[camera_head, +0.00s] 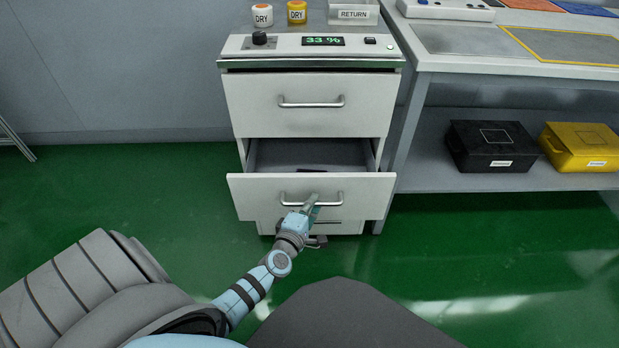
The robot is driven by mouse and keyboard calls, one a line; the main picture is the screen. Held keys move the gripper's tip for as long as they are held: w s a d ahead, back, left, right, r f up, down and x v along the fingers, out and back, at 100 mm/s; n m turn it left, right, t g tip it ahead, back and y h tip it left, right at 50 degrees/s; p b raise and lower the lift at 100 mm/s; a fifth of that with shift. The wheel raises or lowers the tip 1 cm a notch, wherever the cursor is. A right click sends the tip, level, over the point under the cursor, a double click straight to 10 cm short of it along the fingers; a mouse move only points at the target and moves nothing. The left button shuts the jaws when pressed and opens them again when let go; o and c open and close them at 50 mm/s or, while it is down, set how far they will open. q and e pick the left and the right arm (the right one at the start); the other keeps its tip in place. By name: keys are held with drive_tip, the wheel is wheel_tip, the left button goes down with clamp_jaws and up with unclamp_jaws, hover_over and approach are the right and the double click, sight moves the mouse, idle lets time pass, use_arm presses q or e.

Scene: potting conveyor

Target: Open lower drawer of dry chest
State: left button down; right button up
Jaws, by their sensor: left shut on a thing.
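The dry chest (311,156) is a white cabinet with a control panel on top that reads 33 %. Its upper drawer (308,119) is shut, with a bar handle (311,102). The lower drawer (255,199) is pulled partly out, and a dark item (314,170) shows inside it. My left gripper (311,204) is at the lower drawer's handle (290,200) and shut on it; the fingertips are small and partly overlap the bar. My right gripper is not in view.
Jars marked DRY (263,15) and a RETURN tray (354,14) stand on the chest. A workbench (459,66) at right holds a black box (488,146) and a yellow box (582,147) on its lower shelf. The green floor left of the chest is clear.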

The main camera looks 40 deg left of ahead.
use_arm(q)
drive_tip(key=s+d, duration=0.5)
drive_tip(key=s, duration=0.2)
drive_tip(key=shift+d, duration=0.25)
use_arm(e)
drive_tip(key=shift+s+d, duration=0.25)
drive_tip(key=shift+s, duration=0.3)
